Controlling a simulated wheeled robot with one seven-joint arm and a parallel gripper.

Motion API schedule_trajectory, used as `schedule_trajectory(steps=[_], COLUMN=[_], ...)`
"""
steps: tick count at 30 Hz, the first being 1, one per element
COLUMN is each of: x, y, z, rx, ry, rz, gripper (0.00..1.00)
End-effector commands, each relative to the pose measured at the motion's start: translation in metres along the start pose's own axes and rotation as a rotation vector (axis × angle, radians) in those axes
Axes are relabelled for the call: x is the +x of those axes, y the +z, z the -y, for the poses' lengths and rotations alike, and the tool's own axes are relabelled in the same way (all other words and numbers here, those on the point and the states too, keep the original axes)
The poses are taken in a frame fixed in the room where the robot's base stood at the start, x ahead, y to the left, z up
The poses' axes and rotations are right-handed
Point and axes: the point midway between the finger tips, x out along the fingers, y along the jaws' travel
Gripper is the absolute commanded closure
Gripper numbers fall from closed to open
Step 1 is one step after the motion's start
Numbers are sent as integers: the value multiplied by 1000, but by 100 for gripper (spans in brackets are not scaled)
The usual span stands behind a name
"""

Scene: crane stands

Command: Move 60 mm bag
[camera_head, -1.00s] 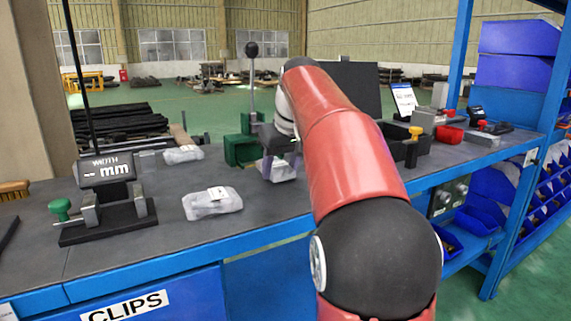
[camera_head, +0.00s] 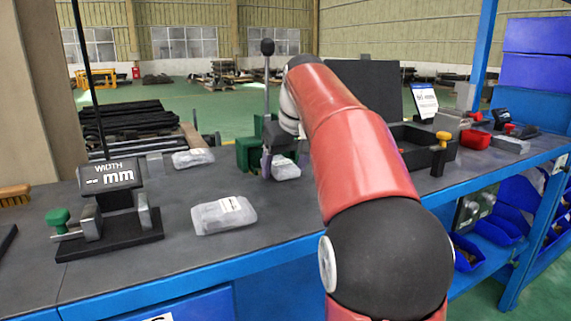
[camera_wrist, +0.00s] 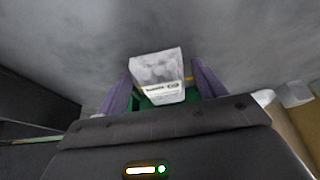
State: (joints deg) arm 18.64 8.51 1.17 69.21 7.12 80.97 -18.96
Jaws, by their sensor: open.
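Three clear plastic bags with white labels lie on the grey bench; the labels are too small to read, so I cannot tell which is the 60 mm bag. One bag (camera_head: 224,214) lies near the front edge, another bag (camera_head: 192,158) farther back. The third bag (camera_head: 286,169) is beside my gripper (camera_head: 272,160), low over the bench and partly hidden by my arm. In the wrist view, my gripper (camera_wrist: 162,70) is open, its purple fingers on either side of a labelled bag (camera_wrist: 158,68). Whether they touch it is unclear.
A width gauge (camera_head: 110,176) reading "-- mm" stands at left. A green lever press (camera_head: 248,154) stands just behind my gripper. Bare bench lies between gauge and front bag.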

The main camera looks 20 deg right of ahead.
Motion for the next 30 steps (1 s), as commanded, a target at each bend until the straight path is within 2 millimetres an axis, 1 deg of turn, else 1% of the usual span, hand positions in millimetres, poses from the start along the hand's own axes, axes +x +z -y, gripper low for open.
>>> schedule_trajectory(steps=[8,11,14,21,25,30], x=[0,-4,-17,-58,-72,-78], y=[0,0,-1,-1,-1,0], z=[0,0,0,0,0,0], rx=[0,0,0,0,0,0], ry=[0,0,1,1,0,0], rz=[0,-1,-3,-3,-2,0], gripper=[25,25,25,25,25,25])
